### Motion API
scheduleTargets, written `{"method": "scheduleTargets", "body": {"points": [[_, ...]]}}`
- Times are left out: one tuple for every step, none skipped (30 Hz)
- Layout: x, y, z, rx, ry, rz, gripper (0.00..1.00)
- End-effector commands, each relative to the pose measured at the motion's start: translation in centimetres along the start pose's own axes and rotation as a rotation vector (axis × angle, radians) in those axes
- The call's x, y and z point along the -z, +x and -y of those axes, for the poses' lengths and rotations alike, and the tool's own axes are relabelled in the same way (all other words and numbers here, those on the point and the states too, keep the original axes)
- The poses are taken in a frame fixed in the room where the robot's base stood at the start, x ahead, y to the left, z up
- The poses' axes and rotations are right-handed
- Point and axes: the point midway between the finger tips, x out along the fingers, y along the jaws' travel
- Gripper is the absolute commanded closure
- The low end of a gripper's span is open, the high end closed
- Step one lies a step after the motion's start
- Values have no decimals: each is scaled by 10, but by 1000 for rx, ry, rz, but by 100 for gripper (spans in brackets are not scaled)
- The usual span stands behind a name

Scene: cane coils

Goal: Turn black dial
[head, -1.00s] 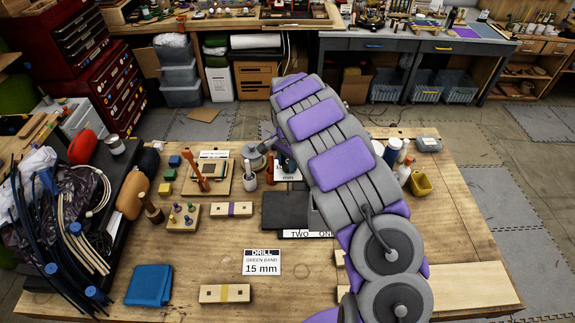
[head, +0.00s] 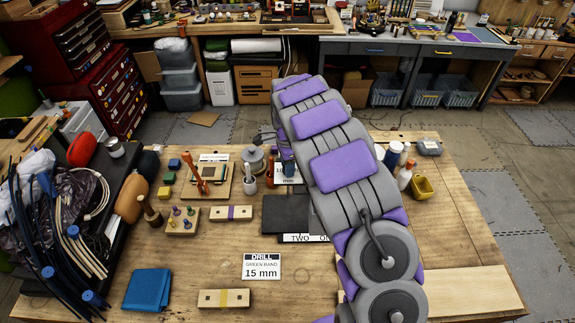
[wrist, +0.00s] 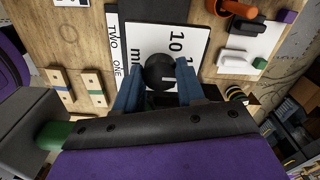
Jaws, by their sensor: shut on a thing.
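The black dial (wrist: 159,74) is a round dark knob with a short pale mark on its face, in the middle of the wrist view. It stands in front of a white card (wrist: 148,38) printed with "10" and "mm". My gripper (wrist: 158,66) has one blue finger on each side of the dial and is shut on it.
A grey round-bodied object (head: 253,158) and a white cup (head: 250,186) stand close left of my arm. Wooden blocks (head: 231,213), a drill sign (head: 261,267) and a blue cloth (head: 147,289) lie on the bench.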

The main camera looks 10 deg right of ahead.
Motion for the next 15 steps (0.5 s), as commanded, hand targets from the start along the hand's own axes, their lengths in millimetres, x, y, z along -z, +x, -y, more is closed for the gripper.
{"method": "scheduleTargets", "body": {"points": [[0, -4, 4, 13, 1, -1, 92], [0, -4, 4, 13, 2, -1, 92], [0, -4, 4, 13, 2, -1, 92], [0, -4, 4, 13, 2, -1, 92], [0, -4, 4, 13, 2, -1, 92], [0, -4, 4, 13, 2, -1, 92], [0, -4, 4, 14, 2, -1, 92], [0, -4, 4, 14, 2, -1, 92], [0, -4, 4, 14, 2, -1, 92], [0, -4, 4, 14, 2, -1, 92], [0, -4, 4, 14, 1, -1, 60], [0, -4, 4, 14, 1, -1, 56], [0, -4, 4, 13, 1, -1, 53], [0, -4, 3, 13, 1, -1, 51], [0, -3, 3, 11, 1, 0, 50]]}}
